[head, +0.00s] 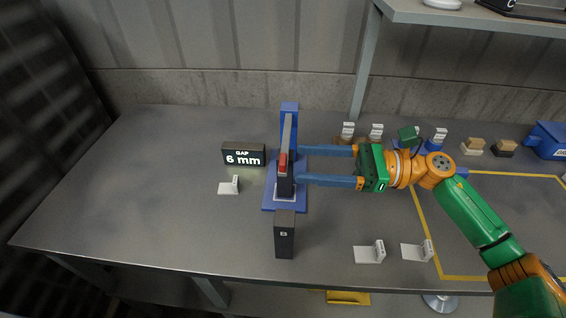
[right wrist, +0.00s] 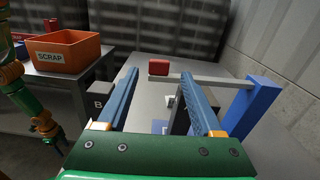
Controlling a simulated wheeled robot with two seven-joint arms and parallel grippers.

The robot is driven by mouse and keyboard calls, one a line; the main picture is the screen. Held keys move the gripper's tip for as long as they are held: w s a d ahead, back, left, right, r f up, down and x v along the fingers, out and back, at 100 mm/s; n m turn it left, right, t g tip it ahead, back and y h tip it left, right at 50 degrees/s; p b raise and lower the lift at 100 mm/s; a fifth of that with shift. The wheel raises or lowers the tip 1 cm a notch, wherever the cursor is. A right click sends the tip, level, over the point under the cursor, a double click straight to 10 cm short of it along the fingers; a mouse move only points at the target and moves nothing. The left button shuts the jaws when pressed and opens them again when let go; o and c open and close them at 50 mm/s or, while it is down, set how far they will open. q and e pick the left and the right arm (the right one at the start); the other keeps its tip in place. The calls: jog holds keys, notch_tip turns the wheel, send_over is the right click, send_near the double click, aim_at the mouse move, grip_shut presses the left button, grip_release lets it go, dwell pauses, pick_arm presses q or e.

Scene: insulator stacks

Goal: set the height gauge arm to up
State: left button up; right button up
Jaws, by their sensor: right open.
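The height gauge is a blue stand (head: 289,107) on a blue base plate (head: 271,200), with a grey arm (head: 287,135) ending in a red tip (head: 283,162). The arm reaches from the stand toward the head camera, above a dark block (head: 284,186). In the right wrist view the arm (right wrist: 215,80) looks near level, with its red tip (right wrist: 158,67) at the left and the blue stand (right wrist: 256,110) at the right. My right gripper (head: 328,166) is open and empty; its fingers point at the gauge from the right. Contact cannot be told.
A black display (head: 243,155) reads GAP 6 mm. A black block marked B (head: 284,236) stands in front of the gauge. Small white label stands (head: 370,252) are on the table. An orange SCRAP bin (right wrist: 65,51) stands on another table. The table's left part is clear.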

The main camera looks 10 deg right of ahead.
aim_at(286, 160)
jog(key=x, duration=0.1)
jog(key=p+x, duration=0.1)
jog(key=x, duration=0.1)
jog(key=p+x, duration=0.1)
jog(key=x, duration=0.1)
jog(key=shift+s+r, duration=0.1)
jog(key=shift+r, duration=0.3)
jog(key=shift+a+f, duration=0.2)
pick_arm(q)
notch_tip(286, 160, up, 3)
jog(key=shift+f, duration=0.1)
pick_arm(e)
grip_shut()
dwell(0.4)
